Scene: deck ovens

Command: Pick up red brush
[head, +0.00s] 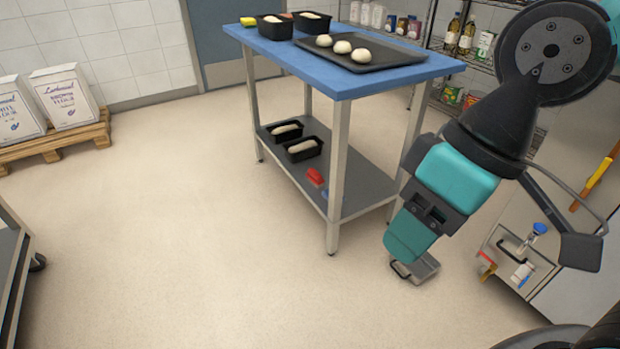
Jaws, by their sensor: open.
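A small red object (315,176), which looks like the red brush, lies on the grey lower shelf (350,192) of the blue-topped table, close to the shelf's front edge. Its bristles are too small to make out. My gripper (414,269) hangs from the arm to the right of the table, pointing down. It is open, with nothing seen between its fingers. It is well apart from the red object in the picture, with a table leg (337,170) between them.
A small blue item (325,193) lies beside the red object. Two black dough tins (303,150) stand farther back on the shelf. The blue tabletop (330,75) above carries a dark tray (375,60) of dough balls. Open floor (180,230) lies left of the table.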

